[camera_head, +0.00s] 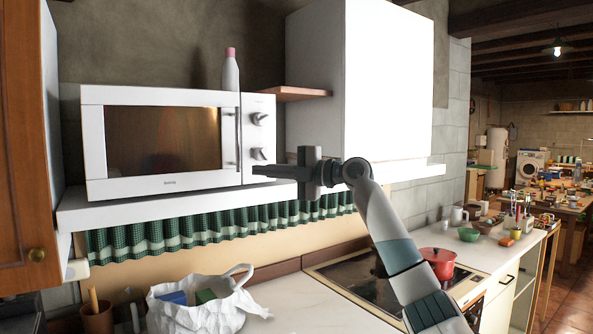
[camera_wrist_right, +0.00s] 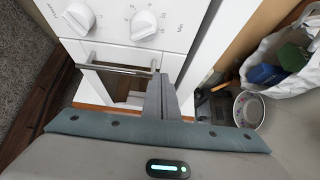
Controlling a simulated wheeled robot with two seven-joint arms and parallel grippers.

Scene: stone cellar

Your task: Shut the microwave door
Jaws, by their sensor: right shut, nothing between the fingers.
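The white microwave (camera_head: 94,140) sits on a white shelf at the left. Its door, with a dark glass window (camera_head: 162,140) and a vertical handle (camera_head: 229,139), looks flush or nearly flush with the knob panel (camera_head: 259,113); I cannot tell if a thin gap remains. My right gripper (camera_head: 260,172) is shut and empty, with its fingertips in front of the lower right of the knob panel. In the right wrist view, the gripper (camera_wrist_right: 158,84) points toward the microwave front, beside the door handle (camera_wrist_right: 114,68) and near two knobs (camera_wrist_right: 145,24). My left gripper is not in view.
A pink-capped bottle (camera_head: 230,72) stands above the microwave's right part. A white cabinet (camera_head: 390,80) hangs to the right. Below are a crumpled white bag (camera_head: 205,315), a stove (camera_head: 350,275) and a red pot (camera_head: 438,262). A wooden cabinet door (camera_head: 22,150) borders the left.

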